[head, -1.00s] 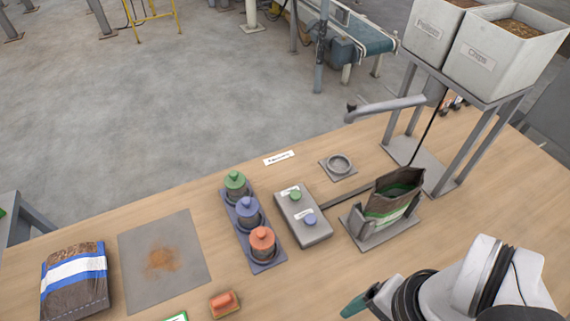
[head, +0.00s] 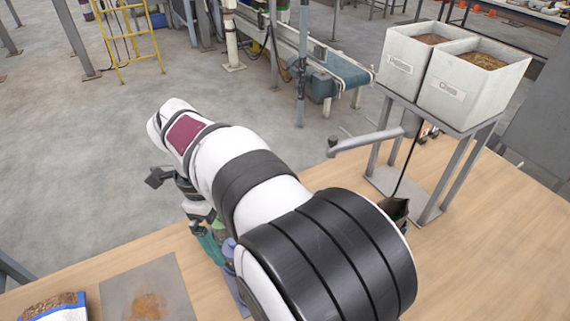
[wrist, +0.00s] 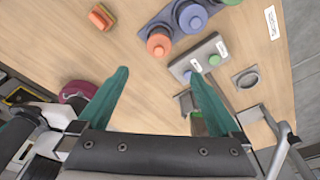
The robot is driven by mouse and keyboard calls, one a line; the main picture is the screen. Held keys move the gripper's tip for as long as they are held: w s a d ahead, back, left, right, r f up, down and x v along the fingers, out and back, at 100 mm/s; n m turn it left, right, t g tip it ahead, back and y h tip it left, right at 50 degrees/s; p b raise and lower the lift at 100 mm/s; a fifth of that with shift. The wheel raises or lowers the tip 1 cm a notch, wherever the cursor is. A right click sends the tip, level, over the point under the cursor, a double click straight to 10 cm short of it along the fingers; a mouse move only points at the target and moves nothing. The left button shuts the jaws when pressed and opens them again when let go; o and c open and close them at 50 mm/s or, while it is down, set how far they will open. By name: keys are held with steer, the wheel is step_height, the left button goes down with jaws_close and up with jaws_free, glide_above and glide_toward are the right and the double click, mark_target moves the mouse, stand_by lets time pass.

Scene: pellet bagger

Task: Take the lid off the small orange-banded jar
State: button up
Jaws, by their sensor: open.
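The orange-lidded jar (wrist: 158,45) stands at the left end of a dark rack (wrist: 172,28), seen from above in the wrist view with its lid and knob on; its band cannot be made out. A blue-lidded jar (wrist: 190,18) stands beside it, and a green-lidded one is cut off at the top edge. My gripper (wrist: 158,75) is open and empty, its two teal fingers apart. The orange-lidded jar appears just beyond the gap between the fingertips, not touched. In the head view my arm hides it, and one teal finger (head: 209,246) shows near the rack.
A grey button box (wrist: 200,58) stands close beside the rack. An orange-handled block (wrist: 101,17) lies to the left in the wrist view. A grey ring holder (wrist: 246,78) is at right. The hopper stand (head: 440,150) rises at the table's back right.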

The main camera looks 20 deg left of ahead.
steer(key=d+f, duration=0.1)
steer(key=f, duration=0.3)
steer(key=d+f, duration=0.1)
steer(key=f, duration=0.9)
steer(key=shift+s+d+f, duration=0.1)
steer(key=shift+d+f, duration=0.1)
steer(key=shift+d, duration=0.2)
steer(key=c, duration=1.3)
